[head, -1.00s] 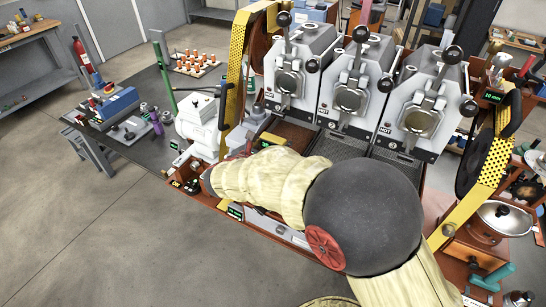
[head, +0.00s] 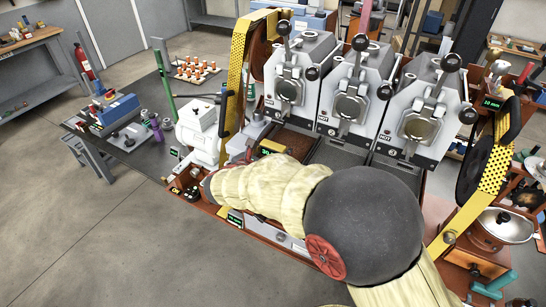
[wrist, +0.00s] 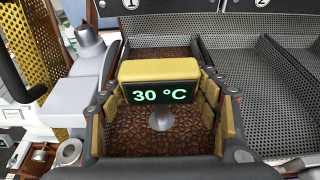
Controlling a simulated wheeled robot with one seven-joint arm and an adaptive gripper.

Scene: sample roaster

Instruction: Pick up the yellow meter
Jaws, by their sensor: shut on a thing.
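The yellow meter (wrist: 160,72) is a small block with a dark display reading 30 °C in green. In the wrist view it sits between the two fingers of my gripper (wrist: 161,88), which is shut on it. A metal probe shows below the meter, over a tray of brown beans (wrist: 135,128). In the head view the top of the meter (head: 273,146) shows just past the end of my arm, which hides most of the gripper.
The roaster's several grey units (head: 300,75) stand behind the meter. Empty mesh trays (wrist: 255,85) lie to the right. A yellow perforated guard (head: 234,75) and a white machine (head: 197,130) are close on the left.

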